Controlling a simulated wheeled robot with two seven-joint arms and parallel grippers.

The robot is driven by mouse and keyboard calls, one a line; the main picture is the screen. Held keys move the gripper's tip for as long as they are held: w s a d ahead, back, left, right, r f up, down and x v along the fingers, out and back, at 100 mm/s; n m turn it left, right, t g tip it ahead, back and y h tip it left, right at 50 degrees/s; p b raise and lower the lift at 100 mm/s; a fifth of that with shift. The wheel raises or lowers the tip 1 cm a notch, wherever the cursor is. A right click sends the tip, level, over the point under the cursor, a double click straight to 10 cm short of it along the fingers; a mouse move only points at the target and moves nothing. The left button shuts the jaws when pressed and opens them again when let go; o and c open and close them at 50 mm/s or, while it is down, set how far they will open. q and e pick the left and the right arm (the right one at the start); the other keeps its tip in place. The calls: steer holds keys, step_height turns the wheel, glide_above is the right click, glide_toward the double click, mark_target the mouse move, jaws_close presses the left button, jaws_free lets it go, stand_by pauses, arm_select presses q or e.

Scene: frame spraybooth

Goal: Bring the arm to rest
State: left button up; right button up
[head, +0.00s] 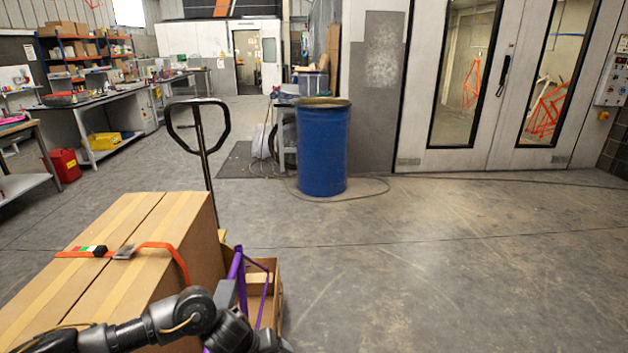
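My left arm (190,312) comes in from the bottom left, black and jointed, and bends low in front of the cardboard boxes. It runs out of the picture at the bottom edge, so its gripper does not show. My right arm and gripper are not in the picture. A purple frame (238,268) stands in an open cardboard box just beyond the arm. I cannot tell whether the arm touches it.
Large taped cartons (125,245) with an orange strap (165,247) stand at left, a pallet-truck handle (198,135) behind them. A blue drum (322,148) stands mid-floor before booth doors (500,90). Benches (110,105) line the left. The right floor is clear.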

arm_select(q)
steer(key=s+d+r+n+t+h, duration=0.3)
steer(key=s+d+n, duration=0.5)
steer(key=d+n, duration=0.2)
steer(key=s+a+f+n+g+y, duration=0.35)
steer(key=s+a+n+y, duration=0.35)
steer(key=s+a+n, duration=1.5)
step_height(320, 180, down, 26)
steer(key=a, duration=0.2)
steer(key=s+a+f+m+g, duration=0.1)
steer(key=s+a+f+g, duration=0.1)
steer(key=s+f, duration=1.4)
steer(key=shift+s+a+f, duration=0.2)
steer(key=shift+s+f, duration=0.1)
steer(key=shift+s, duration=0.2)
steer(key=shift+c, duration=0.4)
